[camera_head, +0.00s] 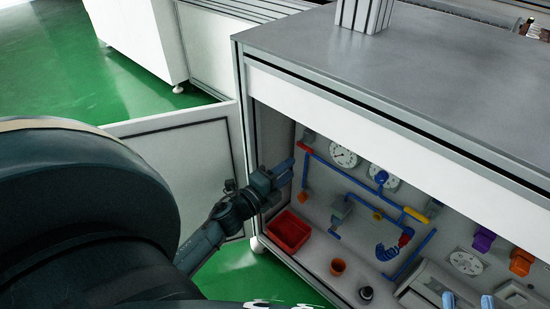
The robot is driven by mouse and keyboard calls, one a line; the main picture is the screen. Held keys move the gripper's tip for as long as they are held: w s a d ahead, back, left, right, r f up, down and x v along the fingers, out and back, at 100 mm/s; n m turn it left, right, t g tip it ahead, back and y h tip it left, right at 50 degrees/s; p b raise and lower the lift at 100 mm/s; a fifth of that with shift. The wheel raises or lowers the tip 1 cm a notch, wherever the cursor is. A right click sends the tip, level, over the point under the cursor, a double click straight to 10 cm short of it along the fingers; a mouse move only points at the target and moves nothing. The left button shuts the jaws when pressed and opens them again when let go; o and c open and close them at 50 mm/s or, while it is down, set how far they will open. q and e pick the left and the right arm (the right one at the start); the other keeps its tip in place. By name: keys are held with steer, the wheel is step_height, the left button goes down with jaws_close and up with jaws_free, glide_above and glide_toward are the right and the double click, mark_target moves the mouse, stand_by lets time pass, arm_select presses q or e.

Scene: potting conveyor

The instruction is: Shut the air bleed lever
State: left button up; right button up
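Several coloured handles sit on the piping panel inside the open cabinet; I cannot tell which is the air bleed lever. A red handle (304,148) is at the upper left of the blue pipes, and a yellow handle (416,214) is right of centre. A purple handle (484,240) and an orange handle (521,262) are at the right. My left gripper (284,173) is at the cabinet's left opening, just below and left of the red handle, with no clear contact; its finger gap is unclear. My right gripper (467,301) shows only two separated pale blue fingertips at the bottom edge.
The cabinet's grey top (380,75) overhangs the panel. An opened white door (185,155) stands left of it. Gauges (343,155) line the panel.

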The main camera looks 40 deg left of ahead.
arm_select(q)
steer(key=s, duration=0.4)
steer(key=shift+s+a, duration=0.15)
stand_by(0.4)
